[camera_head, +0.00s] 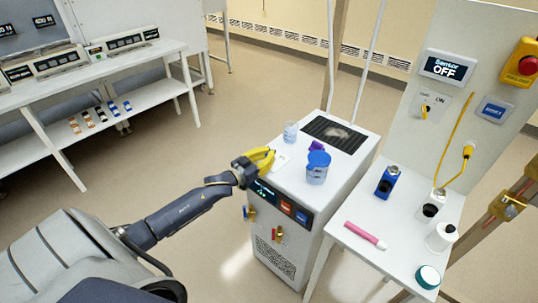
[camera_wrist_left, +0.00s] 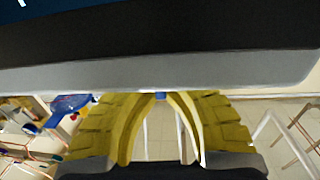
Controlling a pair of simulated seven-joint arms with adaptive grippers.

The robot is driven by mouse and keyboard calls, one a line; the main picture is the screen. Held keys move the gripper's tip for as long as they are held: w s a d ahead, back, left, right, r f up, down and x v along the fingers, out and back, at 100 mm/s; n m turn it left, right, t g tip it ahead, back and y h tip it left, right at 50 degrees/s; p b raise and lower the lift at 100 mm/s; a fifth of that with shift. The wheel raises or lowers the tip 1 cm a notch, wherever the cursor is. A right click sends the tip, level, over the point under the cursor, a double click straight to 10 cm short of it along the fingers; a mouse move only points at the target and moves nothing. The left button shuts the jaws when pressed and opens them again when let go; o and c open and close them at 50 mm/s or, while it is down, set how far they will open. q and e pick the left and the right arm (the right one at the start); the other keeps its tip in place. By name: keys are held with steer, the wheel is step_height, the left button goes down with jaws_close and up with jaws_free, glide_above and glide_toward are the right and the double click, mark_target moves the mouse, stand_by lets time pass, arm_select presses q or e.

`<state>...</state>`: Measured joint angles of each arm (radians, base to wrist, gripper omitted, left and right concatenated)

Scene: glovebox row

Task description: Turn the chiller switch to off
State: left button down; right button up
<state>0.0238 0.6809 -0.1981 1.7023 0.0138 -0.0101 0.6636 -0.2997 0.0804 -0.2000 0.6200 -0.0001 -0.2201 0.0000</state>
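The chiller (camera_head: 300,245) is a pale box with a dark grille on top. Its sloped front panel carries a dark display (camera_head: 264,191), a red switch (camera_head: 286,207) and a blue switch (camera_head: 302,216); their labels are too small to read. My left gripper (camera_head: 268,158) has yellow fingers and hovers by the chiller's upper left front edge, above the display end of the panel. In the left wrist view its fingers (camera_wrist_left: 160,98) stand apart with nothing held between them. A dark surface with a grey edge (camera_wrist_left: 160,74) fills the top there. My right gripper is not in view.
On the chiller stand a blue-lidded jar (camera_head: 317,169), a clear beaker (camera_head: 290,132) and a purple item (camera_head: 317,146). A side table (camera_head: 400,235) on the right holds bottles and a pink tube. Open floor lies left of the chiller.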

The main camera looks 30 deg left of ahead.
arm_select(q)
steer(key=shift+w+a+r+n+y, duration=0.15)
steer(key=shift+r+n+y, duration=0.25)
steer(key=shift+r+y, duration=0.2)
steer(key=c, duration=1.8)
jaws_free()
steer(key=shift+c, duration=0.2)
steer(key=o, duration=0.4)
steer(key=shift+f, duration=0.35)
steer(key=shift+c, duration=0.2)
steer(key=shift+s+f, duration=0.1)
steer(key=shift+s, duration=0.65)
steer(key=s+a, duration=0.1)
steer(key=s, duration=0.9)
steer(key=shift+s+a, duration=0.25)
steer(key=shift+s, duration=0.05)
